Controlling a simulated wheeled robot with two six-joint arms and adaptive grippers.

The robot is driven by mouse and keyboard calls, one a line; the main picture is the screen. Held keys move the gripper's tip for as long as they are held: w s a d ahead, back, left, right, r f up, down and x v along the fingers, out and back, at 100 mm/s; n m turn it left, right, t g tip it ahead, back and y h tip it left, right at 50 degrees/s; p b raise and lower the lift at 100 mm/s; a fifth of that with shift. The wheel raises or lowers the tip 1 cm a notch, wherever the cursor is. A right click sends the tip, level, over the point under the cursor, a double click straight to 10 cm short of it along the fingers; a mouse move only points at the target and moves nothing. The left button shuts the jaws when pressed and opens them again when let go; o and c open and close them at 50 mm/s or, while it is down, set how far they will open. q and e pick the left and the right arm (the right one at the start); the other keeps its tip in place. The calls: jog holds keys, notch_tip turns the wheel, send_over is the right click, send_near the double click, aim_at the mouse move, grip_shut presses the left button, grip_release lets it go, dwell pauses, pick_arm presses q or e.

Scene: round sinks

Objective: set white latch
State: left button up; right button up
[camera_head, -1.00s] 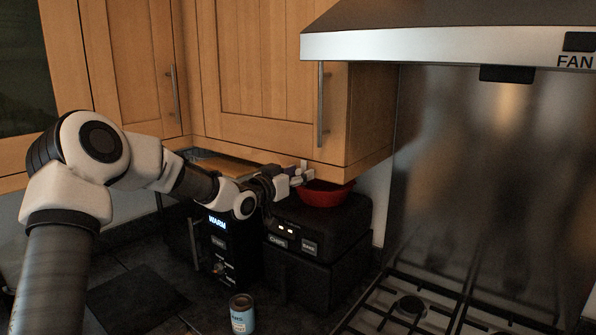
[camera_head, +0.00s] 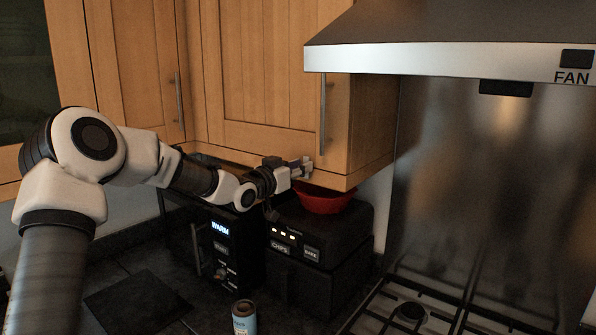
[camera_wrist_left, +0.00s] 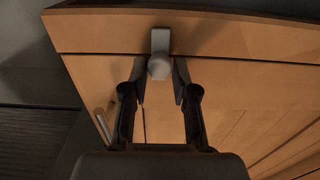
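The white latch (camera_wrist_left: 160,42) is a small pale plate with a rounded knob, on the lower edge of the wooden cabinet (camera_wrist_left: 220,85). In the head view the latch (camera_head: 307,168) is small and partly mixed with the gripper's outline. My left gripper (camera_wrist_left: 158,80) is open, with one finger on each side of the latch's knob. Gaps show between the fingers and the knob in the wrist view. In the head view the left gripper (camera_head: 296,169) is at the cabinet's bottom edge. My right gripper is not in view.
A red bowl (camera_head: 325,202) sits on a black appliance (camera_head: 340,225) just below the gripper. A black appliance with a WARM display (camera_head: 220,228) stands to its left. A can (camera_head: 244,318) stands in front. The range hood (camera_head: 440,60) is at the right.

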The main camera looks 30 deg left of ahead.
pick_arm(q)
jog(key=shift+o, duration=0.9)
jog(key=shift+w, duration=0.15)
jog(key=s, duration=0.7)
jog(key=shift+a+f, duration=0.15)
jog(key=shift+s+a, duration=0.1)
jog(key=shift+s, duration=0.05)
